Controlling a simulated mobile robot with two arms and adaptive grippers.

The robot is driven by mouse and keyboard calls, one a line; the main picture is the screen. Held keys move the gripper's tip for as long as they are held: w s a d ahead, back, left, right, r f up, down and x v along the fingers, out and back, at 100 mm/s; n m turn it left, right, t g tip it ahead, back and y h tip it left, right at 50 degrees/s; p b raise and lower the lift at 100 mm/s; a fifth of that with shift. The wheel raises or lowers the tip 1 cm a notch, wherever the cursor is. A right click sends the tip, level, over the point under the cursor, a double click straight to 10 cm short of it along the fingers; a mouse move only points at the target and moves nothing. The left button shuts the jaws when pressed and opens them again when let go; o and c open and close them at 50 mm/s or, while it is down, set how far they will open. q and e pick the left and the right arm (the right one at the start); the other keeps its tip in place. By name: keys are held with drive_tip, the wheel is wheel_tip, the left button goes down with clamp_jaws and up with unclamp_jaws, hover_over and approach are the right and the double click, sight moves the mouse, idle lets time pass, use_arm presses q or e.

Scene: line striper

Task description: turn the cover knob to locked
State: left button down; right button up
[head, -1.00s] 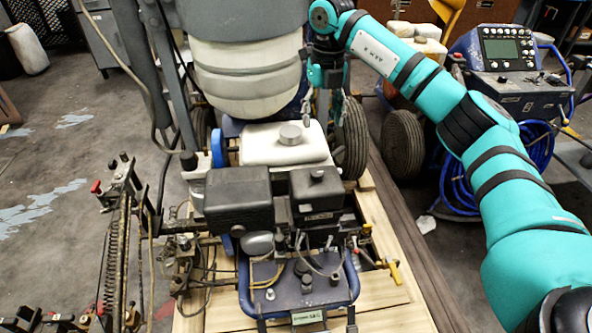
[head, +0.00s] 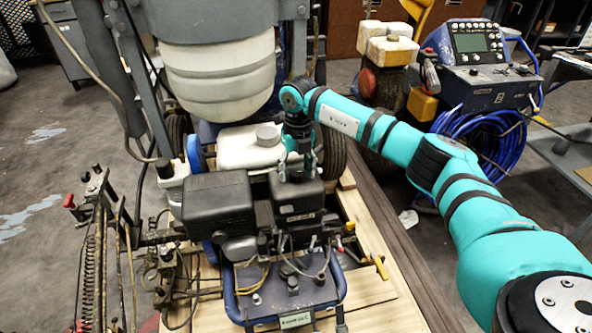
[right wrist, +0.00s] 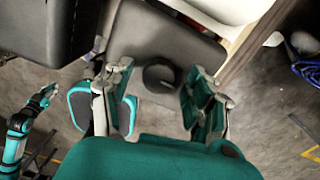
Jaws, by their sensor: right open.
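The cover knob (right wrist: 158,77) is a round dark knob on top of the smaller black engine cover (head: 297,205). The cover also shows in the right wrist view (right wrist: 175,42). My right gripper (head: 296,172) points down over this cover. In the right wrist view the knob sits between its two spread fingers, with a gap at each side. In the head view the gripper hides the knob. My left gripper (right wrist: 43,97) shows small at the left edge of the right wrist view, away from the engine; its finger opening is unclear.
A larger black box (head: 217,205) stands left of the cover. A white fuel tank (head: 245,150) is just behind. The engine's blue frame (head: 288,297) with cables is in front. A blue hose coil (head: 480,140) and control unit (head: 475,60) stand at the right.

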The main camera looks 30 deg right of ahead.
drive_tip(key=c, duration=1.1)
drive_tip(key=shift+c, duration=0.2)
